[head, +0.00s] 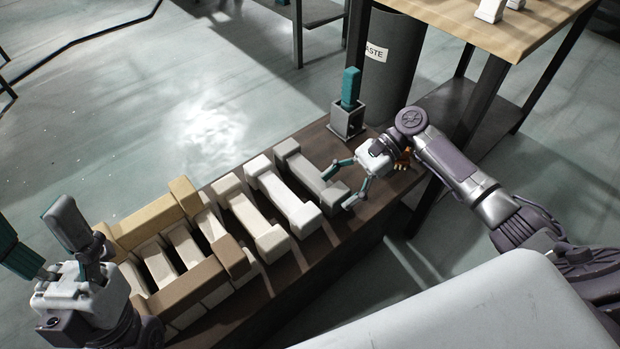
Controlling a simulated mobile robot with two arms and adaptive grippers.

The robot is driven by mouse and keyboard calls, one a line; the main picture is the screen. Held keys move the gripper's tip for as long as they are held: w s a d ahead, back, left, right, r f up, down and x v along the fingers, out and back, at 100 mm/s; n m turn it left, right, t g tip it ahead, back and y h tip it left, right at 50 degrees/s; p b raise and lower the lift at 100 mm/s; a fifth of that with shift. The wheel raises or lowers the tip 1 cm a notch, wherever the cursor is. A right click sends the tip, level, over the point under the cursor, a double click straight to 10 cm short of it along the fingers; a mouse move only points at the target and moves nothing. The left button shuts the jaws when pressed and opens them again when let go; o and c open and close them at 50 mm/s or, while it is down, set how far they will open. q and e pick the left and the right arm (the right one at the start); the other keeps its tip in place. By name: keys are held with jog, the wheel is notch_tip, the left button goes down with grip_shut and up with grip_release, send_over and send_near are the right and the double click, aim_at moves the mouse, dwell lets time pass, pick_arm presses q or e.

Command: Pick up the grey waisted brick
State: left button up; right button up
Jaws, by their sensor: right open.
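The grey waisted brick (312,176) lies at the right end of a row of bricks on a dark brown bench. It is narrow in the middle with thicker ends. My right gripper (338,193) is open, with its two teal-jointed fingers spread at the brick's near right end. One fingertip is by the far side of that end and the other by its near right side. I cannot tell whether they touch it. My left gripper (30,216) is at the lower left, its fingers apart and empty, away from the grey brick.
Two pale waisted bricks (283,203) (251,221) lie left of the grey one, then a stack of tan and cream bricks (160,215). A grey box (347,120) holding a teal-handled thing stands beyond. A waste bin (390,75) and wooden table (490,32) are behind.

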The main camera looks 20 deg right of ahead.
jog(key=shift+a+f, duration=0.15)
jog(key=shift+a, duration=0.15)
jog(key=shift+s, duration=0.1)
grip_shut()
dwell(0.4)
